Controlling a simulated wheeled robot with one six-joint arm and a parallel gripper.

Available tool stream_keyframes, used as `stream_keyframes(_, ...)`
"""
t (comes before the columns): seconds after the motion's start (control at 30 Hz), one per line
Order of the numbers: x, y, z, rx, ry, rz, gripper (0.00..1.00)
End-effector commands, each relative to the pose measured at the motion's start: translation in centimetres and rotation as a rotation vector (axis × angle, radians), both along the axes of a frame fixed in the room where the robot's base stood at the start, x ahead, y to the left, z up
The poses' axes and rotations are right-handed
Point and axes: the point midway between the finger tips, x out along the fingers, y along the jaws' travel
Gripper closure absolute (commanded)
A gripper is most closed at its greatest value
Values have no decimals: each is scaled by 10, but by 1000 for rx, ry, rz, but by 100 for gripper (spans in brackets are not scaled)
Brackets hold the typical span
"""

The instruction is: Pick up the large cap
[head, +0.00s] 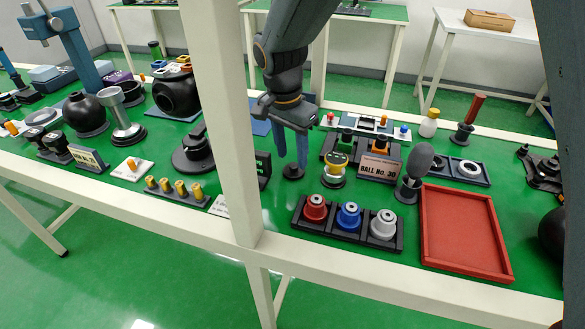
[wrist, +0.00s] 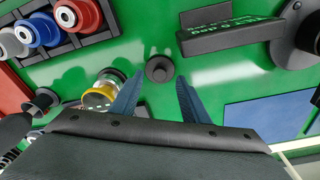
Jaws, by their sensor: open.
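My gripper (head: 292,159) is open and empty, with its blue fingers pointing down over the green table. A small black round piece with a knob (head: 292,173) stands on the table just below the fingertips. In the wrist view this black piece (wrist: 160,68) lies between and just beyond the two fingertips, apart from both. I cannot tell for sure that it is the large cap. A jar with a yellow band (head: 335,165) stands to its right; in the wrist view the jar (wrist: 103,91) is close beside the left finger.
A black tray (head: 296,218) holds red, blue and silver round pieces in front. A red tray (head: 430,255) lies at the right. A black sign block (head: 263,168) stands left of the fingers, and a labelled plate (head: 380,167) stands behind. A white post crosses the head view.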

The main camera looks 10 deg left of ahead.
Motion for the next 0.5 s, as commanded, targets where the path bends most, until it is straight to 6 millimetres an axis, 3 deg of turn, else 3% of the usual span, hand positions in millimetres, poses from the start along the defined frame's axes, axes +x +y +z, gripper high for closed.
stream_keyframes(0.2,3,-2,-25,0,1,0,58)
stream_keyframes(0.5,4,-2,-28,0,0,0,62)
